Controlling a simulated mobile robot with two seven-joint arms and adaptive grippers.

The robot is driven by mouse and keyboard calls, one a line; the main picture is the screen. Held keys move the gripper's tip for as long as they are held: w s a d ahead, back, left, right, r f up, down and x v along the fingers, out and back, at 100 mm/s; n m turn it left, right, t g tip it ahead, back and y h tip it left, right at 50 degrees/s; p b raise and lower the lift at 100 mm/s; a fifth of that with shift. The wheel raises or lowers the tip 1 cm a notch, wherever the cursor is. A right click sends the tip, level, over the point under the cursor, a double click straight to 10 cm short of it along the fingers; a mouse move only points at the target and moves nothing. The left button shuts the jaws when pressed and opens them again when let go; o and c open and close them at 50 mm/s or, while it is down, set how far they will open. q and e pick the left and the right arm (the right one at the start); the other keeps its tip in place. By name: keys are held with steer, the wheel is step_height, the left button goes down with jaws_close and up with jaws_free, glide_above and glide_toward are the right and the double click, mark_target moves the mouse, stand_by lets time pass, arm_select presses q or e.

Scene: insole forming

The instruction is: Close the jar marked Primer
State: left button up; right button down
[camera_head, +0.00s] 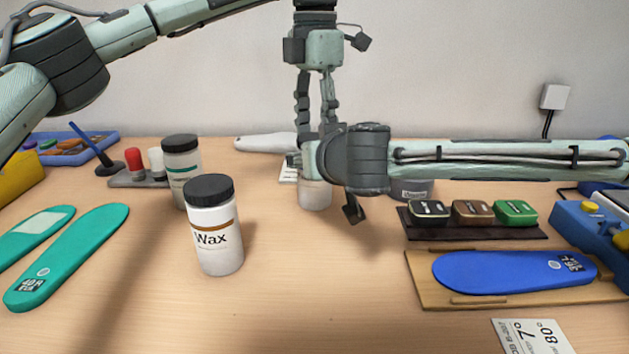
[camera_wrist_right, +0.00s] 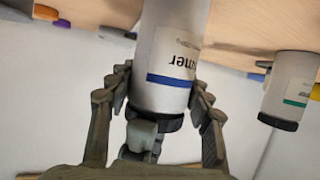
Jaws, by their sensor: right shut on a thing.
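A white jar (camera_head: 315,196) stands on the table at the centre, mostly hidden behind my right wrist. In the right wrist view the picture is upside down; the jar (camera_wrist_right: 170,50) has a blue stripe and partly visible lettering that seems to end in "mer". My right gripper (camera_wrist_right: 160,95) is shut on its sides. A dark lid or rim (camera_wrist_right: 172,122) shows at the jar's top end. My left gripper (camera_head: 317,125) points down from above, directly over the jar. Its fingertips are hidden in the head view; a grey part of it shows by the dark lid in the wrist view.
A Wax jar (camera_head: 215,240) and a green-striped jar (camera_head: 182,165), both with black lids, stand to the left. A grey tin (camera_head: 411,191) and several small tins stand right. A blue insole (camera_head: 510,271) lies on a board. The front middle is clear.

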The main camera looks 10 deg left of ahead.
arm_select(q)
steer(key=o, duration=1.4)
steer(key=shift+c, duration=0.2)
step_height(320, 180, up, 12)
arm_select(e)
steer(key=c, duration=0.6)
jaws_free()
